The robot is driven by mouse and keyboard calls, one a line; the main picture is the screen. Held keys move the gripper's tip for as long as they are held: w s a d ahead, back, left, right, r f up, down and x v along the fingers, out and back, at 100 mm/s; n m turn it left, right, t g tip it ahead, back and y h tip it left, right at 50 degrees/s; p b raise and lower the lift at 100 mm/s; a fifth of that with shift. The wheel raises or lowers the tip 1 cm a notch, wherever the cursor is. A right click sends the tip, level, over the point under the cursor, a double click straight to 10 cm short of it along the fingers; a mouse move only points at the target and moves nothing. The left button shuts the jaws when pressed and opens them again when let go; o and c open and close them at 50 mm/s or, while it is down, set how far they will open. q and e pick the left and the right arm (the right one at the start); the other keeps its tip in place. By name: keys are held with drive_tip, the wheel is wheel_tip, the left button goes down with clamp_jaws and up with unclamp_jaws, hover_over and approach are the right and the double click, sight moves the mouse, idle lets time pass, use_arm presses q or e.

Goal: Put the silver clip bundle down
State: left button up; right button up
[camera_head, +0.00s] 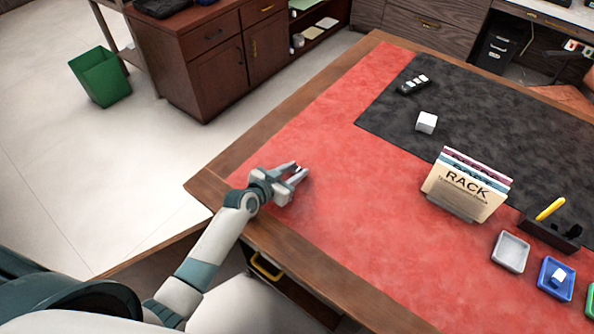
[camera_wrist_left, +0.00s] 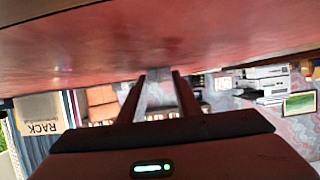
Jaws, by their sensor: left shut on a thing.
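My left gripper (camera_head: 297,174) is low over the red desk mat (camera_head: 330,140), near the desk's left front edge. It is shut on a small grey thing, probably the silver clip bundle (camera_wrist_left: 159,74), which shows between the fingertips in the left wrist view. In the head view the fingers mostly hide the bundle. I cannot tell whether it touches the mat. My right gripper is not in view.
A rack of folders (camera_head: 465,192), a grey tray (camera_head: 511,252), a blue tray (camera_head: 556,278) with a white block in it, and a pen holder (camera_head: 548,230) stand at the right. A white cube (camera_head: 427,123) sits on the dark mat (camera_head: 475,110). Red mat around the gripper is clear.

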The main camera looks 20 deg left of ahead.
use_arm(q)
drive_tip(key=shift+r, duration=0.2)
drive_tip(key=shift+r, duration=0.6)
wheel_tip(320, 180, up, 2)
drive_tip(key=shift+r+b, duration=0.25)
drive_tip(key=shift+b, duration=0.2)
drive_tip(key=s+d+r+b, duration=0.2)
drive_tip(key=d+r, duration=0.5)
drive_tip(key=d, duration=0.4)
drive_tip(key=shift+s+d, duration=0.25)
drive_tip(key=shift+s, duration=0.05)
